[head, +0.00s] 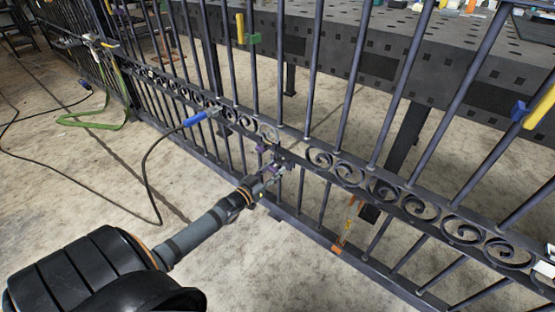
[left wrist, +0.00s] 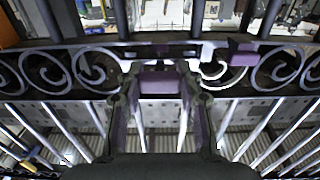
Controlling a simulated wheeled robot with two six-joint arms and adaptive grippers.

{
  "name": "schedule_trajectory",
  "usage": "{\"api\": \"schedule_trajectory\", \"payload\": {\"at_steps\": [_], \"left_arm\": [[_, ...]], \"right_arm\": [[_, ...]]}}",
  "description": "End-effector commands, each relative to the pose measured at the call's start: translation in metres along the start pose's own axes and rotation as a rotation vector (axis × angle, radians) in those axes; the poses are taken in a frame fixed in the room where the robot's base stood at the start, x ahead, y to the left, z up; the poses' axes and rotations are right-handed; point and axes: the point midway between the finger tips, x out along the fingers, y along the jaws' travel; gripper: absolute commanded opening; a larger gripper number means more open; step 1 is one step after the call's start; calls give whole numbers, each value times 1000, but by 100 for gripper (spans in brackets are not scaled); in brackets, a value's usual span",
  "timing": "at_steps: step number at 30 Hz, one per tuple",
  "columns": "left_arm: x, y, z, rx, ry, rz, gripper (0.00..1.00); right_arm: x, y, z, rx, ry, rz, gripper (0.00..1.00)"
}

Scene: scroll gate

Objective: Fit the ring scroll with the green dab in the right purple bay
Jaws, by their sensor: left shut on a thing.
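My left gripper (head: 272,172) reaches the scroll band of the dark gate (head: 345,170) near the picture's middle. In the left wrist view its two fingers (left wrist: 160,115) are closed about a purple-faced piece (left wrist: 163,84) at the band. I cannot tell whether this piece is the ring scroll or part of a bay. Purple also shows by the gripper in the head view (head: 262,148). A bright curled scroll (left wrist: 214,66) lies just right of the fingers. I see no green dab. My right gripper is out of view.
A blue-handled tool (head: 195,118) with a black cable sits at the gate left of my gripper. Yellow and blue clamps (head: 537,108) are at the right. An orange piece (head: 345,235) is low on the gate. A perforated metal table (head: 355,45) stands behind it.

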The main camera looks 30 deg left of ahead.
Motion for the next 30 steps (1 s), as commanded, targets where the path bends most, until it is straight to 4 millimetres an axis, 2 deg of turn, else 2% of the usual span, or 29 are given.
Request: {"api": "schedule_trajectory", "payload": {"at_steps": [8,9,14,24,30], "left_arm": [[0,0,-1,1,5,1,0],[0,0,-1,1,5,1,40],[0,0,-1,0,5,1,60],[-2,0,-1,0,5,2,60],[-25,0,1,0,1,3,60]], "right_arm": [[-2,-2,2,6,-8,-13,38],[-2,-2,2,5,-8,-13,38],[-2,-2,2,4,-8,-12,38],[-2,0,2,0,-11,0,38],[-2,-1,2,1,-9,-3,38]]}}
